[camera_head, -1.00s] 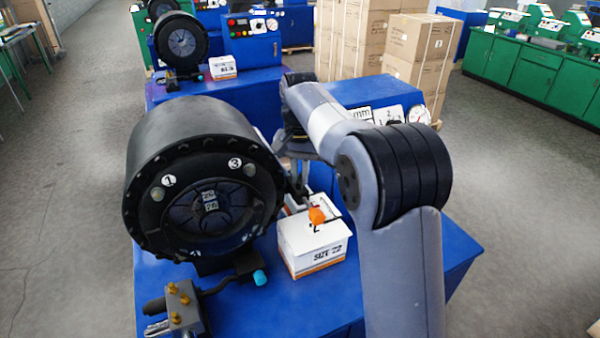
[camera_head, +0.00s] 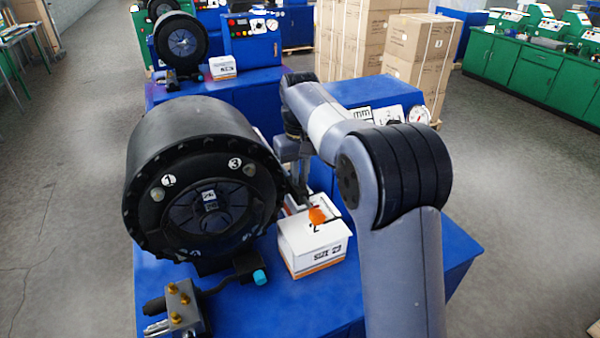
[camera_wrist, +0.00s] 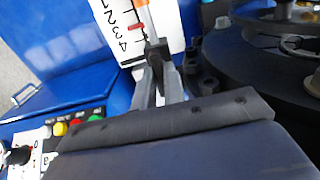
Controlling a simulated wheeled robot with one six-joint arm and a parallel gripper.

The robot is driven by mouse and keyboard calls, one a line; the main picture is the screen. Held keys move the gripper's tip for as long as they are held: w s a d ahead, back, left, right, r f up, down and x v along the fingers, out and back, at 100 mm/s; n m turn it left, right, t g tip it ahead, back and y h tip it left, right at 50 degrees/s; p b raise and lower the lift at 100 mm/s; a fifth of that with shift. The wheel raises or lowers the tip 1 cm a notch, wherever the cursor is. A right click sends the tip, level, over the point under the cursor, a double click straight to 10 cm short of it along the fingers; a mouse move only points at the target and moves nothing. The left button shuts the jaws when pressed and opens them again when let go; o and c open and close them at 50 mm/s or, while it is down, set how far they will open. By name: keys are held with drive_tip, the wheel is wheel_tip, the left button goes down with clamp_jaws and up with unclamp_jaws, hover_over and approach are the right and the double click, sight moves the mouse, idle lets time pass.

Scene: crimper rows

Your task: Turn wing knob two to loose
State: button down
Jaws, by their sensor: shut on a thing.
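My gripper (camera_head: 302,183) is at the right side of the black round crimper head (camera_head: 195,145), above a white box. In the wrist view my gripper (camera_wrist: 156,48) is shut on a slim metal part with an orange end (camera_wrist: 143,4). The orange piece (camera_head: 316,215) also shows just below my gripper in the head view. Beside it in the wrist view is a white plate (camera_wrist: 108,18) with the numbers 2, 3, 4 and a red mark. The crimper face carries number labels, 1 and 3 being clear. I cannot tell which part is wing knob two; my gripper may hide it.
The white box (camera_head: 310,258) stands on the blue bench (camera_head: 225,310). A metal block with brass fittings (camera_head: 178,305) is at the bench's front left. A gauge panel (camera_head: 418,114) is behind my arm. Cartons (camera_head: 415,75) stand farther back.

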idle(0.4)
drive_tip(key=c, duration=1.5)
unclamp_jaws()
wheel_tip(320, 180, up, 11)
drive_tip(key=shift+f, duration=0.1)
wheel_tip(320, 180, down, 11)
drive_tip(key=shift+r, duration=0.1)
drive_tip(key=shift+r, duration=0.1)
